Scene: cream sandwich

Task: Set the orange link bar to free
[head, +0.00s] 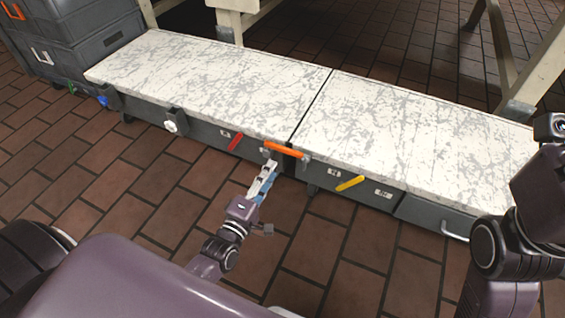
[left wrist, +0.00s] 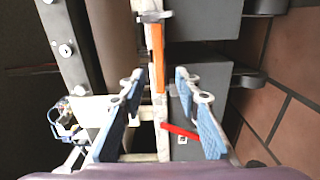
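The orange link bar (head: 283,149) lies across the seam between two grey cabinets, just under the front edge of their tops, with a grey bracket near each end. My left gripper (head: 268,167) is just in front of and below its left part. In the left wrist view the bar (left wrist: 157,55) runs lengthwise in line with the gap between my left fingers (left wrist: 160,78). Those blue-padded fingers stand apart on either side, and I see no contact with the bar. My right arm shows at the right of the head view, but its gripper does not.
A red lever (head: 236,142) and white knob (head: 177,121) are left of the bar; a yellow lever (head: 350,184) is right. The speckled white tops (head: 215,80) overhang the cabinet fronts. Dark crates (head: 80,35) stand at the upper left. Brick floor (head: 130,190) in front is open.

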